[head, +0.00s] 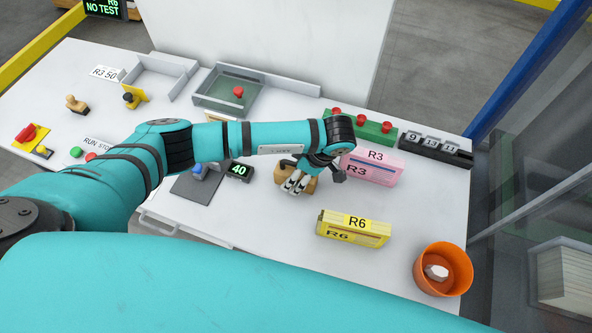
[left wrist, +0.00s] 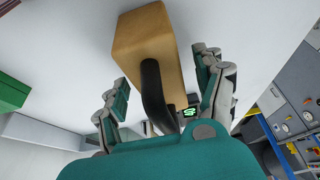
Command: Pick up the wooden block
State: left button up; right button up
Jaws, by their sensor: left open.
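The wooden block (head: 311,185) is tan and sits on the white table, partly hidden under my left gripper (head: 294,187) in the head view. In the left wrist view the block (left wrist: 146,36) shows with a curved black handle (left wrist: 155,95) on its near side. My left gripper (left wrist: 160,68) is open there, with one finger on each side of the handle and a gap showing on both sides. I cannot tell whether a finger touches the block. My right gripper is not in view.
A pink R3 box (head: 373,170) stands right of the block, and a yellow R6 box (head: 353,230) in front. A green panel with red buttons (head: 375,131) lies behind. An orange bin (head: 443,268) is at front right. A 40 display (head: 239,172) stands left.

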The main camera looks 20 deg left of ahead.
aim_at(289, 161)
pick_arm(q)
jog(key=shift+a+f, duration=0.15)
jog(key=shift+f, duration=0.3)
grip_shut()
notch_tip(289, 161, up, 9)
jog(key=b, duration=0.3)
jog(key=shift+r, duration=0.55)
